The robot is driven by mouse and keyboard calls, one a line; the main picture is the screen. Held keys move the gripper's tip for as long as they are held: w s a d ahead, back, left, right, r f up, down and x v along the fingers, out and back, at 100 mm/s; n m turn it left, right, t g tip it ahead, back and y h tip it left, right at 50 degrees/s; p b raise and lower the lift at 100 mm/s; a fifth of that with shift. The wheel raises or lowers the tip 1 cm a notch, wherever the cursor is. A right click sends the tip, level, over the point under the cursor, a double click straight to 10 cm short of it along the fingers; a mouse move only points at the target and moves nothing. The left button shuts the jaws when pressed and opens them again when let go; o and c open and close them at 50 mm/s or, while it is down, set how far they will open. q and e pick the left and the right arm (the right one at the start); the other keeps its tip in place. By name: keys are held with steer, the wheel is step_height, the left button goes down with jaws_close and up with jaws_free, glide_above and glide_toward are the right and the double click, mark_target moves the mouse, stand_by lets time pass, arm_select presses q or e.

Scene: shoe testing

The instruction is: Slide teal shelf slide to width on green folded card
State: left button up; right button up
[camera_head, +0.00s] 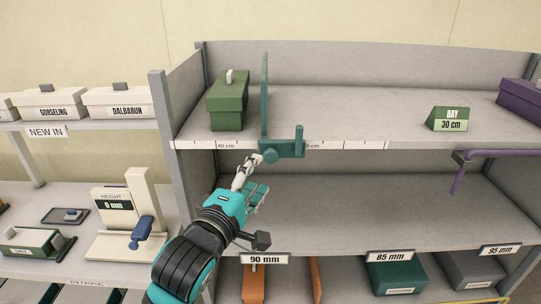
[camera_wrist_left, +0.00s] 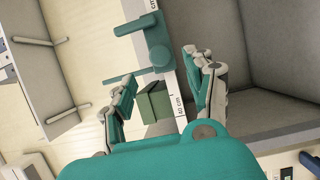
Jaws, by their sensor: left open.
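The teal shelf slide (camera_head: 264,95) is an upright thin plate on the upper shelf, with a teal bracket and round knob at the shelf's front edge. It stands just right of a dark green box (camera_head: 229,118). The green folded card (camera_head: 450,124) stands on the same shelf further right and reads "BAY 30 cm". My left gripper (camera_head: 254,181) is open and empty just below the knob. In the left wrist view, the slide's bracket and knob (camera_wrist_left: 155,45) lie beyond and between the spread fingers (camera_wrist_left: 161,68). My right gripper is not in view.
A white scale strip (camera_head: 225,145) marked "40 cm" runs along the shelf edge; another mark is partly hidden by the bracket. A purple bracket (camera_head: 490,154) is at the right, and a purple box (camera_head: 520,97) above it. The shelf between slide and card is clear.

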mark_target(270, 158)
arm_select(q)
steer(key=p+x, duration=0.2)
steer(key=x, duration=0.6)
steer(key=shift+w+d, duration=0.1)
steer(key=shift+w, duration=0.15)
jaws_close()
